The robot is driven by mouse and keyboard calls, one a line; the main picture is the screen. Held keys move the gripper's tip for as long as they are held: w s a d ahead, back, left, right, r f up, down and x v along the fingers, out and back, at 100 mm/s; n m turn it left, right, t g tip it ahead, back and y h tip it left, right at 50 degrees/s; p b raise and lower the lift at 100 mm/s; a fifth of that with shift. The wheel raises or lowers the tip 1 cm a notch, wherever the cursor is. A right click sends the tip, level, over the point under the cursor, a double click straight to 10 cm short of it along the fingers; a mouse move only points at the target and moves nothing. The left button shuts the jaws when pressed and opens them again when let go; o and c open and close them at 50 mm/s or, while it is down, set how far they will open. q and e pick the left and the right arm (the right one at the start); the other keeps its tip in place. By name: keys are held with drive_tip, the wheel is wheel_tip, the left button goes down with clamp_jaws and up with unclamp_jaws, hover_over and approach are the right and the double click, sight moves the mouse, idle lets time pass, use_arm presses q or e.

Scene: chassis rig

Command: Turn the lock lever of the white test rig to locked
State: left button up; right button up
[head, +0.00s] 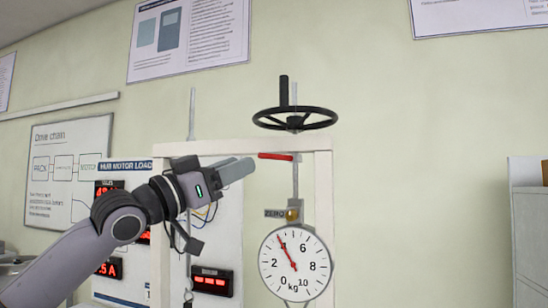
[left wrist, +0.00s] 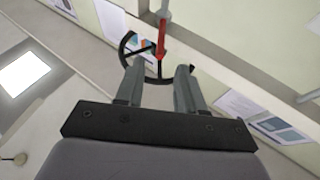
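The white test rig's frame (head: 323,190) stands in the middle of the head view. Its red lock lever (head: 275,156) lies about level just under the top beam, its free end pointing left. My left gripper (head: 248,166) is just left of that end, fingers pointing at it. In the left wrist view the red lever (left wrist: 161,38) shows ahead of the gap between the two parted fingers (left wrist: 158,70). The gripper is open and holds nothing; whether a fingertip touches the lever I cannot tell. My right gripper is not in view.
A black handwheel (head: 295,118) sits above the beam. A dial gauge (head: 295,262) hangs below the lever, with a brass-coloured knob (head: 292,215) by the ZERO label. A panel with red displays (head: 211,281) stands behind my arm. A grey cabinet (head: 530,240) is at far right.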

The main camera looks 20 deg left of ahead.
sight(258, 157)
use_arm(q)
drive_tip(key=shift+p+x, duration=1.4)
drive_tip(key=shift+x, duration=2.05)
drive_tip(key=shift+s, duration=0.1)
clamp_jaws()
